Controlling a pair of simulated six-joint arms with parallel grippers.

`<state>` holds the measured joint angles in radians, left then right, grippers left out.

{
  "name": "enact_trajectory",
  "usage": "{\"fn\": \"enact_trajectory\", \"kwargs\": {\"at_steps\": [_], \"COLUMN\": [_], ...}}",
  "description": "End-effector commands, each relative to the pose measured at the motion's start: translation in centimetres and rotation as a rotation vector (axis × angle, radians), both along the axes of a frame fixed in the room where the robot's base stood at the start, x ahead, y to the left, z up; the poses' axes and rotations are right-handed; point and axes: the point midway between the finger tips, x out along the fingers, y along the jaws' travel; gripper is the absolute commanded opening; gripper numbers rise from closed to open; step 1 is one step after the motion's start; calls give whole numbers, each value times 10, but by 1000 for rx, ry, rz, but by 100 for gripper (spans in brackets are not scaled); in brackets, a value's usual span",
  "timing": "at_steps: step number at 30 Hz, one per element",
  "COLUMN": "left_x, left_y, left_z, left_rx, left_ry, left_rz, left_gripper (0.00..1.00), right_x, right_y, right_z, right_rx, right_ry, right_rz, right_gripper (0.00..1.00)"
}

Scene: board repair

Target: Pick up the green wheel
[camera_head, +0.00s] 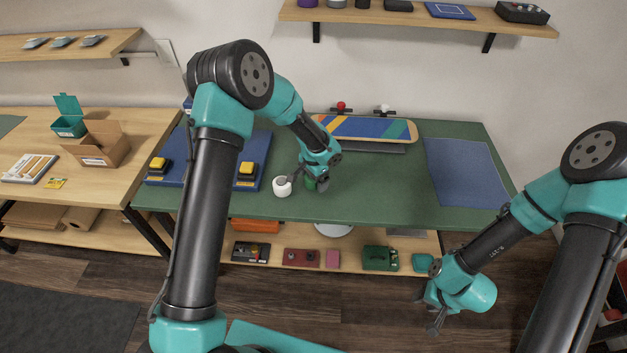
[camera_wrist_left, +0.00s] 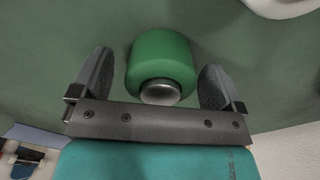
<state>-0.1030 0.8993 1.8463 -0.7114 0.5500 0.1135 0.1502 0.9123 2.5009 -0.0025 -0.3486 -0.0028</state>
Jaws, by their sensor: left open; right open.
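The green wheel (camera_wrist_left: 160,60) stands on the green table mat, with a grey metal part at its near end. In the left wrist view it sits between the two open fingers of my left gripper (camera_wrist_left: 155,85), with a gap on each side. In the head view the green wheel (camera_head: 311,184) is mostly hidden beneath my left gripper (camera_head: 305,182). A white wheel (camera_head: 282,187) stands just to its left, apart from it. My right gripper (camera_head: 432,316) is open and empty, low in front of the table at the right.
A skateboard deck (camera_head: 365,128) stands at the back of the green table (camera_head: 390,190). A blue tray with yellow blocks (camera_head: 209,165) lies to the left, and a blue mat (camera_head: 462,170) to the right. The table between wheel and blue mat is clear.

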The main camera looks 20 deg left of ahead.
Motion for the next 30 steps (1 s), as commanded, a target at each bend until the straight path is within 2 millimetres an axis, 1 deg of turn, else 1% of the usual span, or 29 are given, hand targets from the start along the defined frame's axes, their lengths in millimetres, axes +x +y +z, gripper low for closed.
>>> {"fn": "enact_trajectory", "kwargs": {"at_steps": [1, 4, 19, 30], "left_x": [0, 0, 0, 0], "left_y": [0, 0, 0, 0], "left_z": [-6, -13, -13, -13], "left_rx": [1, -1, -1, -1], "left_ry": [1, 1, -1, -1], "left_rz": [-1, 1, 0, 0], "left_gripper": [93, 93, 92, 57], "right_x": [0, 0, 0, 0], "right_y": [0, 0, 0, 0], "right_z": [0, 0, 0, 0], "right_rx": [0, 0, 0, 0], "right_ry": [0, 0, 0, 0], "right_rz": [0, 0, 0, 0], "right_gripper": [43, 43, 43, 43]}}
